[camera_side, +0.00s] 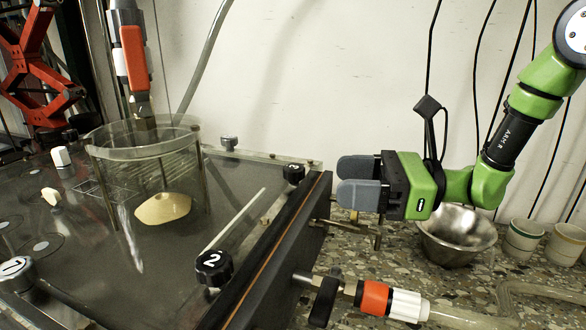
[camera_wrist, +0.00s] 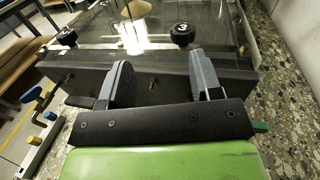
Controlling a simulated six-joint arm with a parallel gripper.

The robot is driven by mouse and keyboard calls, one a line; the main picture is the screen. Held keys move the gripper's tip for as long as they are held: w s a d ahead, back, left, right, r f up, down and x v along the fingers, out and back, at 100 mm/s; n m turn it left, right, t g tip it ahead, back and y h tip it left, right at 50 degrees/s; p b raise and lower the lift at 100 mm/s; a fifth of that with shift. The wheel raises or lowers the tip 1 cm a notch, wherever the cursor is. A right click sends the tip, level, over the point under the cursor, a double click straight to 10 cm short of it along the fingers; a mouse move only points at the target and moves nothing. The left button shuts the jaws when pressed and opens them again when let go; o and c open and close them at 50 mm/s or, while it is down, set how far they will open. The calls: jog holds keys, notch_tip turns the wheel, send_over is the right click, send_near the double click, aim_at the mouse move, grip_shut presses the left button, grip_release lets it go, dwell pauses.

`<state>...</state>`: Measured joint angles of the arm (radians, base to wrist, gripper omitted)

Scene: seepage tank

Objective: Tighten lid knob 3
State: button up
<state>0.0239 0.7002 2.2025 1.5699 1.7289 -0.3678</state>
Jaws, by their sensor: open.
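Lid knob 3 (camera_side: 293,174) is a black lobed knob with a white 3, at the far right corner of the tank's dark lid. It also shows in the wrist view (camera_wrist: 182,36), beyond the fingers and closer to the right one. My gripper (camera_side: 341,181) is open and empty, a short way right of knob 3 and just outside the tank edge. In the wrist view my gripper (camera_wrist: 158,68) has its two grey fingers apart, pointing toward the lid. Nothing is between them, and they do not touch the knob.
Knob 2 (camera_side: 212,268) sits nearer on the same lid edge, and knob 1 (camera_side: 14,273) is at the left. A clear cylinder (camera_side: 145,150) stands on the lid. A valve with an orange collar (camera_side: 374,298) sticks out in front. A metal bowl (camera_side: 456,236) stands behind my gripper.

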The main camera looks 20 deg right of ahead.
aim_at(304, 171)
jog(key=shift+w+d+f+m+t+h, duration=0.1)
jog(key=shift+w+d+m+t+h, duration=0.1)
jog(key=shift+d+m+t, duration=0.2)
jog(key=shift+w+d+f+m+t+h, duration=0.1)
jog(key=shift+d+m+t+h, duration=0.15)
jog(key=shift+d+m, duration=0.2)
jog(key=shift+w+t, duration=0.2)
jog(key=shift+t, duration=0.15)
jog(key=x, duration=0.9)
jog(key=shift+w+a+f, duration=0.1)
jog(key=shift+w+a, duration=0.1)
jog(key=c, duration=0.9)
